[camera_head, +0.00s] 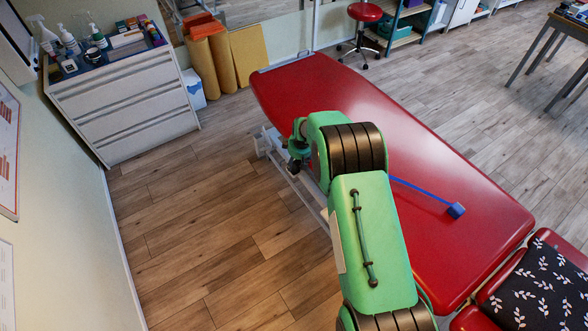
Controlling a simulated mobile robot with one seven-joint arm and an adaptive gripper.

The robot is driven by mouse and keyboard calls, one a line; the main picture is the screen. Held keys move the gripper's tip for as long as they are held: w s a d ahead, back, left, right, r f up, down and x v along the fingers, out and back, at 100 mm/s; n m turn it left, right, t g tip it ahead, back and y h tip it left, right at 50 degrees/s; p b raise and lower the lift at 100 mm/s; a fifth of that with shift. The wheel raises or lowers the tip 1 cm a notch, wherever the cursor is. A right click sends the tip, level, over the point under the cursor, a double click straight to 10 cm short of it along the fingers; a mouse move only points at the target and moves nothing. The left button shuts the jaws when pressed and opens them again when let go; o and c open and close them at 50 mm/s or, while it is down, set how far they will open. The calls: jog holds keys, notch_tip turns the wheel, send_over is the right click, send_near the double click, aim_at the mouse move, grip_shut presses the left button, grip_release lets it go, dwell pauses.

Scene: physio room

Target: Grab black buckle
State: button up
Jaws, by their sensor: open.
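I cannot make out a black buckle in the head view. A thin blue strap (420,190) lies on the red treatment table (340,85) and ends at a small dark blue block (456,210) on the right. The strap's left end is hidden behind my green arm. My gripper (296,165) is small and dark, beyond the arm's bend, near the table's left edge. It is open, and I see nothing held in it. My arm covers the middle of the table.
A white drawer unit (125,100) with bottles and small items on top stands at the left back. Rolled mats (208,60) lean beside it. A red stool (364,14) stands behind the table. A leaf-patterned black cushion (540,290) lies at the lower right. The wooden floor at left is clear.

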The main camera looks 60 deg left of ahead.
aim_at(294, 165)
jog(key=shift+f, duration=0.1)
dwell(0.3)
jog(key=shift+b+x, duration=0.55)
jog(key=shift+x, duration=1.9)
jog(key=shift+s+a, duration=0.1)
jog(key=c, duration=1.2)
